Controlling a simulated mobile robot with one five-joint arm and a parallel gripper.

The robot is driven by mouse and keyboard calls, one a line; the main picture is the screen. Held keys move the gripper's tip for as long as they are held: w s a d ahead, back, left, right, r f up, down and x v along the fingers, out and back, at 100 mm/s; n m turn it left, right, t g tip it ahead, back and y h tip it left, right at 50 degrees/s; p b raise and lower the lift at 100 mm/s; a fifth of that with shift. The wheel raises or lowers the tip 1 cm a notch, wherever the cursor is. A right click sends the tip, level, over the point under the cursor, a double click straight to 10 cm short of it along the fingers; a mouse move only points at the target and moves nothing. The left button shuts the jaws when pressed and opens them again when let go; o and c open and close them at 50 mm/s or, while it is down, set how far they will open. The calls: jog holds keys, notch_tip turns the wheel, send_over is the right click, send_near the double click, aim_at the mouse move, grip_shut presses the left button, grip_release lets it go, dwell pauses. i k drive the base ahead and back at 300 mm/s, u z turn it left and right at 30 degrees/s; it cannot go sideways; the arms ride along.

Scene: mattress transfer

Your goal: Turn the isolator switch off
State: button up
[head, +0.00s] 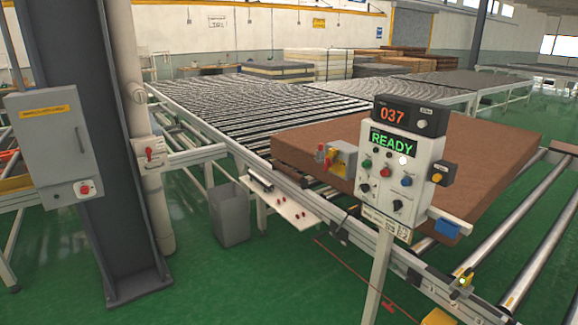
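Two boxes with red switches are in view, and neither has a label I can read as the isolator. One is a red rotary switch (84,188) on a light plate below the grey cabinet (45,135) at the left. The other is a small white box with a red handle (149,153) on the conveyor's end frame, just right of the dark column. I cannot tell the position of either switch. My gripper is not in the head view.
A control panel (430,165) on a post reads READY, with 037 above. A brown mattress (490,150) lies on the roller conveyor behind it.

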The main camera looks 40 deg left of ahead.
aim_at(328, 163)
jog(key=u, duration=2.05)
jog(key=i, duration=1.4)
jog(key=u, duration=0.8)
jog(key=i, duration=0.45)
jog(key=u, duration=0.05)
jog(key=k, duration=0.8)
jog(key=u, duration=0.2)
jog(key=i, duration=0.85)
jog(key=z, duration=0.1)
